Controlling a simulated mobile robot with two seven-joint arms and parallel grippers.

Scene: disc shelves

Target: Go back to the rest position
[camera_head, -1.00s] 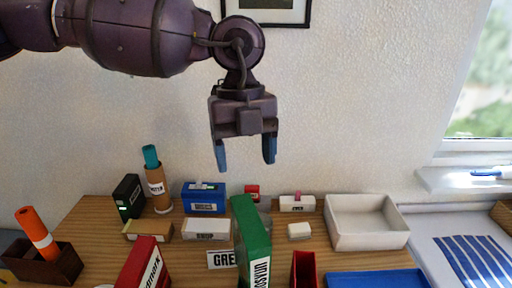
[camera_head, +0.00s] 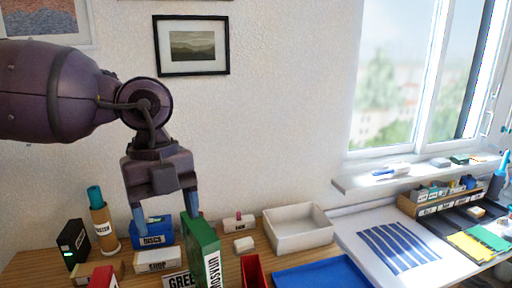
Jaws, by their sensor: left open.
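My left gripper (camera_head: 166,222) hangs from the purple arm that comes in from the left. It points down with its two blue-tipped fingers apart and nothing between them. In the picture its fingers overlap the blue DISCS box (camera_head: 152,239) and the top of the green upright box (camera_head: 203,250); I cannot tell the gap in depth. My right gripper is not in view.
The wooden table (camera_head: 30,266) is crowded: a black box (camera_head: 72,243), a cardboard tube (camera_head: 104,230), a white SHOP box (camera_head: 157,261), an empty white tray (camera_head: 298,243) and a blue mat (camera_head: 322,275). A windowsill (camera_head: 412,172) and a striped white surface (camera_head: 372,225) lie right.

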